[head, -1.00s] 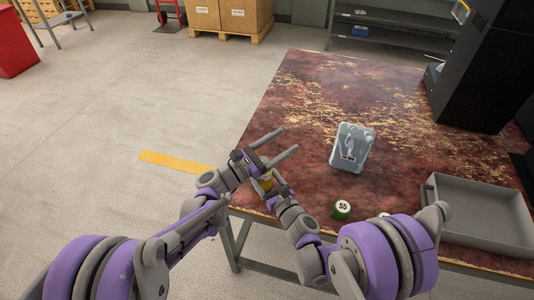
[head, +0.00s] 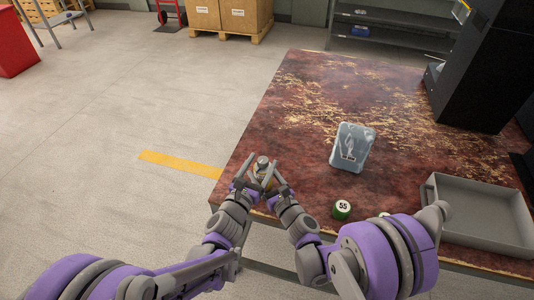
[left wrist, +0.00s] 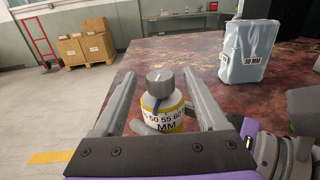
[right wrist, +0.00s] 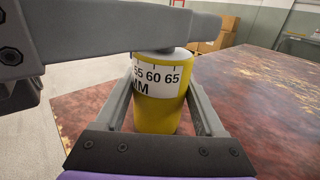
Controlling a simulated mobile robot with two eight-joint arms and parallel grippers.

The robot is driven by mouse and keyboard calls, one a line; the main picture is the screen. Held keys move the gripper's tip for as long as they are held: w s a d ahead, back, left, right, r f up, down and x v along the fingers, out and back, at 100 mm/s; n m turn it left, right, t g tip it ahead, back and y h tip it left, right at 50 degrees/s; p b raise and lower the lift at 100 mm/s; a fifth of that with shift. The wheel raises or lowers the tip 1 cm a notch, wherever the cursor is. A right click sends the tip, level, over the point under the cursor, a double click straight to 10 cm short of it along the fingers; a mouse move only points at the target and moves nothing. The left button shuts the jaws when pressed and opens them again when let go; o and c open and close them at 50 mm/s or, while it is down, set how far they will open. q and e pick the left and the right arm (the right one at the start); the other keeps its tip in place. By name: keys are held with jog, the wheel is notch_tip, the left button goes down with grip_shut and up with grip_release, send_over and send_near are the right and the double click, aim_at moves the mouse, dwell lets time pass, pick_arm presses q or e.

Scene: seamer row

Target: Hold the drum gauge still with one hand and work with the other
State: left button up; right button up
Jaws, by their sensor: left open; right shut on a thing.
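The drum gauge is a yellow drum with a white millimetre scale and a grey knob on top. It shows in the head view (head: 262,168), the left wrist view (left wrist: 163,105) and the right wrist view (right wrist: 160,100). My right gripper (right wrist: 160,112) is shut on its yellow body and holds it upright near the table's left front corner. My left gripper (head: 263,164) is open, its fingers on either side of the gauge's upper part with gaps showing in the left wrist view. A left finger partly covers the knob in the right wrist view.
A pale wrapped block labelled 50 MM (head: 352,147) stands on the worn red table (head: 300,110). A black machine (head: 480,75) stands at the back right.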

aim_at(265, 157)
pick_arm(q)
jog(key=shift+x, duration=2.25)
jog(key=shift+c, duration=0.3)
grip_shut()
